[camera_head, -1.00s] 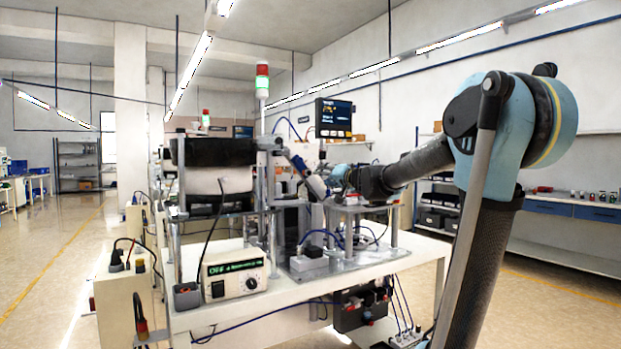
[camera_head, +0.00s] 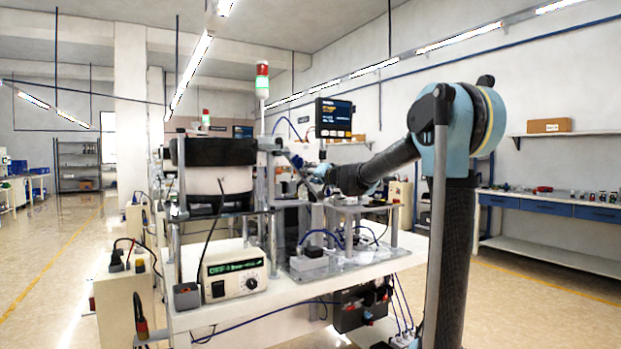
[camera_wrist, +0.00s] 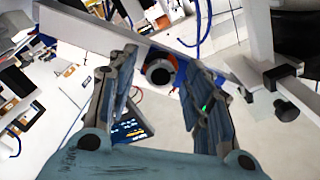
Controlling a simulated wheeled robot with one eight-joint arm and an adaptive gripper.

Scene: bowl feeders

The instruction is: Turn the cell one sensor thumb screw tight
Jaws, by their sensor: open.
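In the wrist view, a dark round knob-like part (camera_wrist: 159,73) with an orange edge and a grey centre sits at a grey bar (camera_wrist: 95,38). I cannot tell whether it is the sensor thumb screw. My gripper (camera_wrist: 160,60) is open, with one finger on each side of this part. Contact cannot be told. Another black knob (camera_wrist: 289,109) stands on a pale bracket to the right, outside the fingers. In the head view, my gripper (camera_head: 318,172) is small beside the feeder station, and its fingertips and the screw are not clear there.
A black-and-white bowl feeder (camera_head: 215,165) stands left of my gripper on the white bench (camera_head: 230,312). A control box (camera_head: 233,273) with a green display sits at the front. A monitor (camera_head: 333,116) stands behind. Blue cables run over the fixture plate. Floor at left is open.

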